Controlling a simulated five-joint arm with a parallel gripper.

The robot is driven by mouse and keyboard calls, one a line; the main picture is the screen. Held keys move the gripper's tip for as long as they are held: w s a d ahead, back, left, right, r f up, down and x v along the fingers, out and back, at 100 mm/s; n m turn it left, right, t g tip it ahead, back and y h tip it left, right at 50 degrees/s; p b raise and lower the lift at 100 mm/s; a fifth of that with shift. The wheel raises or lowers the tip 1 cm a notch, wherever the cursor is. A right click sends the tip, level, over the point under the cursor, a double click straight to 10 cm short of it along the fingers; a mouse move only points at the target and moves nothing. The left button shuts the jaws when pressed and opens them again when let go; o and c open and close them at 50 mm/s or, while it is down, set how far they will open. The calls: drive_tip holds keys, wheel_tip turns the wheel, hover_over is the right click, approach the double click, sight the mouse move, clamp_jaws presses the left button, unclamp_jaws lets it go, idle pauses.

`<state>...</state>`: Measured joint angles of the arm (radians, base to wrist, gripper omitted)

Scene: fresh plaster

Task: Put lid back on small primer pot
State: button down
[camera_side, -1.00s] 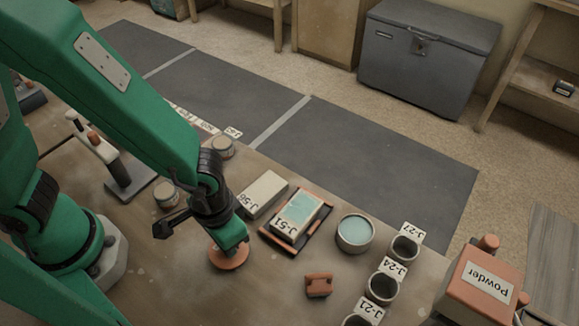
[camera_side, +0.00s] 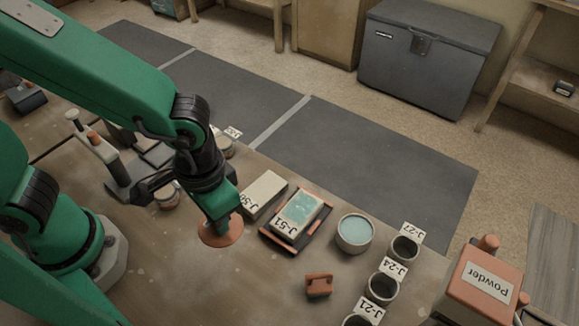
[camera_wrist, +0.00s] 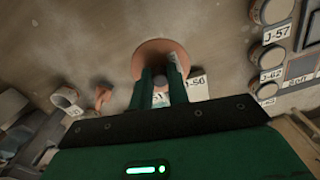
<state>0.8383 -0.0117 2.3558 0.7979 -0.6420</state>
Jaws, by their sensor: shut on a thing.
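A round terracotta lid (camera_side: 230,239) is held under my gripper (camera_side: 222,222), over the worktop to the left of the J-51 tray. In the wrist view my gripper's two fingers (camera_wrist: 161,72) are on the lid (camera_wrist: 162,50) near its edge. I cannot tell its exact height above the worktop. An open round pot (camera_side: 355,233) with pale teal contents stands to the right of the tray, well apart from the lid. No pot is marked as primer in a readable way.
The J-51 tray (camera_side: 268,235) and the J-56 block (camera_side: 264,193) are close right of my gripper. Small open cups (camera_side: 383,288) with labels stand farther right, near the Powder box (camera_side: 480,285). A terracotta block (camera_side: 319,285) lies in front. A jar (camera_side: 167,198) stands left.

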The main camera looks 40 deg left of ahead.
drive_tip(key=shift+w, duration=0.1)
idle(0.5)
drive_tip(key=w+d, duration=1.7)
drive_tip(key=d, duration=0.1)
drive_tip(key=shift+r, duration=0.45)
drive_tip(key=shift+f, duration=0.15)
drive_tip(key=shift+f, duration=3)
drive_tip(key=shift+f, duration=0.2)
